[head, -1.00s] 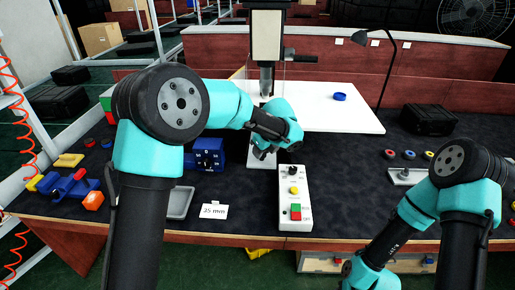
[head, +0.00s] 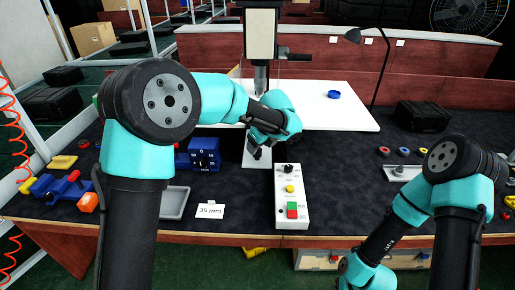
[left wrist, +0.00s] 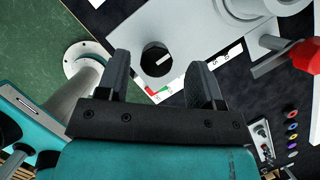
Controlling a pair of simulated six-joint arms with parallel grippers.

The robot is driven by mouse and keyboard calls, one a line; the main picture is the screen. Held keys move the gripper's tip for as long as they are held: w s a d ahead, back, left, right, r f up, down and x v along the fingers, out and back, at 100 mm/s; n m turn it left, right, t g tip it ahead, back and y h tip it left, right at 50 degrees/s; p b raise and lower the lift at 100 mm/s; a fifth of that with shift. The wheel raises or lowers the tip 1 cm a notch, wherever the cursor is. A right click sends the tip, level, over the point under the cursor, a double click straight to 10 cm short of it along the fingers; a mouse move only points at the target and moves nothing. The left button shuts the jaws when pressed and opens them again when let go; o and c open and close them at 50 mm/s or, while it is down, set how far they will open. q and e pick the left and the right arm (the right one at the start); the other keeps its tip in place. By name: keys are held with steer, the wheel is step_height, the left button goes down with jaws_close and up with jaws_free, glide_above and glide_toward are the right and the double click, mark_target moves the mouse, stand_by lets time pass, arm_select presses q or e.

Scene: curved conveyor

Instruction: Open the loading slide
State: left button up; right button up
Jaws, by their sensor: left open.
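My left gripper (head: 256,150) hangs over the pale plate (head: 256,161) at the foot of the press-like machine (head: 262,35), behind the control box. In the left wrist view, my left gripper (left wrist: 166,82) is open and empty. A black round knob-like part (left wrist: 155,58) with a white mark shows beyond its fingertips on a pale grey surface (left wrist: 185,30). It is not clear whether the fingers are level with it. I cannot tell which part is the loading slide. My right arm is at the right, its gripper out of view.
The control box (head: 291,200) has a black knob, a yellow button and green and red buttons. A grey tray (head: 173,203) and a "35 mm" card (head: 210,210) lie to its left. A blue block (head: 205,153) stands behind them. A red part (left wrist: 306,57) shows in the wrist view.

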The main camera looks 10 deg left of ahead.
arm_select(q)
steer(key=v, duration=1.4)
steer(key=shift+r, duration=0.4)
steer(key=shift+s+f, duration=0.1)
steer(key=shift+s, duration=0.05)
